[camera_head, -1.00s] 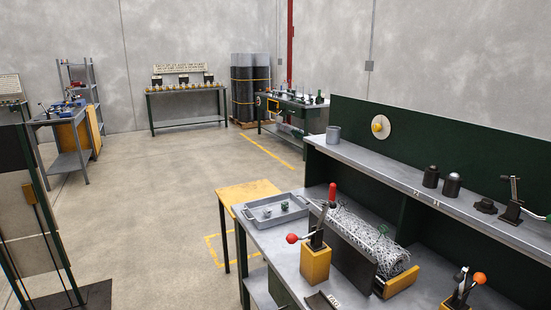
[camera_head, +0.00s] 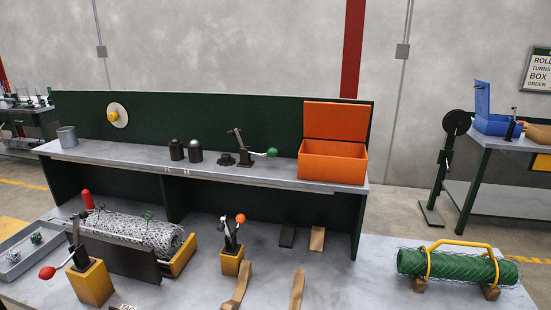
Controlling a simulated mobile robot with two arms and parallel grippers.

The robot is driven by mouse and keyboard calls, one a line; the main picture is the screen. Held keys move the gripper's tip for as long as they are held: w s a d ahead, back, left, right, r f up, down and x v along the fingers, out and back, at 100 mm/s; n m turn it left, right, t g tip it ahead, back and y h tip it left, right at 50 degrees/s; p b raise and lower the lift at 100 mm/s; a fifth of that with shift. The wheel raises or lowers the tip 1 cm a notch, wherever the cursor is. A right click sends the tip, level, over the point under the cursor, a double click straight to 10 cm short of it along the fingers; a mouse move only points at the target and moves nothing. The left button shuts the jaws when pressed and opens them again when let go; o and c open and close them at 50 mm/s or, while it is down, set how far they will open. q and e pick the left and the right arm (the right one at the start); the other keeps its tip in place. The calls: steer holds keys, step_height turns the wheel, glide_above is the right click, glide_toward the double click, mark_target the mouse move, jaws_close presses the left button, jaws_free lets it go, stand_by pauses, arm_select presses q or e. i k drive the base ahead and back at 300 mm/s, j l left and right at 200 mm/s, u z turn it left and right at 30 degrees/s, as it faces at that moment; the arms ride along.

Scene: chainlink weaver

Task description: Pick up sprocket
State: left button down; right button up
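No part is plainly a toothed sprocket at this size. A small dark, low, stepped piece (camera_head: 226,159) sits on the grey upper shelf (camera_head: 110,153), between two dark cylinders and a lever clamp; it may be the sprocket, but I cannot tell. A pale disc with a yellow centre (camera_head: 118,114) is on the green back panel above the shelf. Small metal parts (camera_head: 37,238) lie in the grey tray (camera_head: 14,262) at the left edge, too small to identify. Neither of my grippers is in view.
Along the shelf stand a grey cup (camera_head: 67,137), dark cylinders (camera_head: 195,152), a green-knobbed lever clamp (camera_head: 245,150) and an open orange box (camera_head: 332,160). Below are a wire mesh roll (camera_head: 140,230), lever clamps on yellow blocks (camera_head: 92,283) and a green mesh roll (camera_head: 450,267). The bench between is partly clear.

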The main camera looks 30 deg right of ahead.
mark_target(226, 160)
steer(key=z, duration=0.7)
